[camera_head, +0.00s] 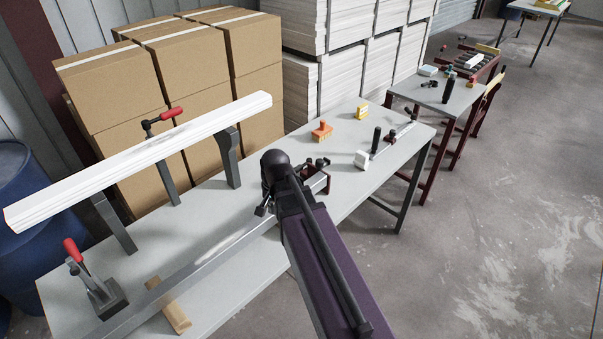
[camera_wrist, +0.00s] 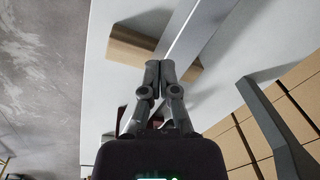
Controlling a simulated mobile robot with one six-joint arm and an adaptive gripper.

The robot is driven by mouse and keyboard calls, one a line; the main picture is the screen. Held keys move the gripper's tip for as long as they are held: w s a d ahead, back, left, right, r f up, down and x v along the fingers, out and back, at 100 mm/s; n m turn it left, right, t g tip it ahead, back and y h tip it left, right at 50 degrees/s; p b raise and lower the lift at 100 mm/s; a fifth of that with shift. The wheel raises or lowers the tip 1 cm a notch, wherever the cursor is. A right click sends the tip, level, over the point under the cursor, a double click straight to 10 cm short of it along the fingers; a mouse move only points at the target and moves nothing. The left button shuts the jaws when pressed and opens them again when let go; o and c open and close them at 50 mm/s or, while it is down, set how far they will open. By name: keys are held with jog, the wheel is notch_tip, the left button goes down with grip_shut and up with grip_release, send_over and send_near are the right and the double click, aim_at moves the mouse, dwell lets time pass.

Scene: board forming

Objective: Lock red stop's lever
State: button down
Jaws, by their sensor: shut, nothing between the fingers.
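A dark red piece (camera_head: 326,184) shows beside the metal rail (camera_head: 225,252), partly hidden behind my arm; I cannot tell whether it is the red stop, and no lever on it can be made out. A toggle clamp with a red handle (camera_head: 72,250) stands at the table's left end, its handle tilted up. Another red-handled clamp (camera_head: 168,115) sits at the long white board (camera_head: 140,160). My gripper (camera_head: 261,211) is above the rail, mostly hidden by my wrist. In the wrist view my gripper (camera_wrist: 153,64) has its fingers together and empty, over the rail (camera_wrist: 190,30) and a wooden block (camera_wrist: 130,45).
The white board rests on grey posts (camera_head: 228,160) behind the rail. A wooden block (camera_head: 168,308) lies under the rail. An orange stamp-like object (camera_head: 322,130), a yellow block (camera_head: 361,112) and a black-handled tool (camera_head: 376,140) are on the table's right part. Cardboard boxes (camera_head: 190,65) stand behind.

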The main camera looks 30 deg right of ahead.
aim_at(301, 168)
jog(key=w+d+m, duration=0.2)
jog(key=m, duration=0.1)
jog(key=w+d+m+t, duration=0.1)
jog(key=w+d+m, duration=0.2)
jog(key=m, duration=0.1)
jog(key=w+d+m, duration=0.3)
jog(key=m, duration=0.1)
jog(key=shift+w+d+r+y, duration=0.15)
jog(key=shift+w+r+y, duration=0.1)
jog(key=shift+r+y, duration=0.05)
jog(key=w+d+m+t, duration=0.1)
jog(key=w+d+m, duration=0.2)
jog(key=d+m, duration=0.2)
jog(key=w+d+r+m+t, duration=0.1)
jog(key=w+d+m, duration=0.3)
jog(key=d+m, duration=0.2)
jog(key=shift+d+m, duration=0.25)
jog(key=shift+m, duration=0.55)
jog(key=shift+f, duration=0.15)
jog(key=b+x, duration=0.9)
jog(key=shift+w+a+f, duration=0.15)
jog(key=shift+w+f, duration=0.05)
jog(key=shift+f, duration=0.1)
jog(key=shift+a, duration=0.35)
jog(key=shift+d, duration=0.3)
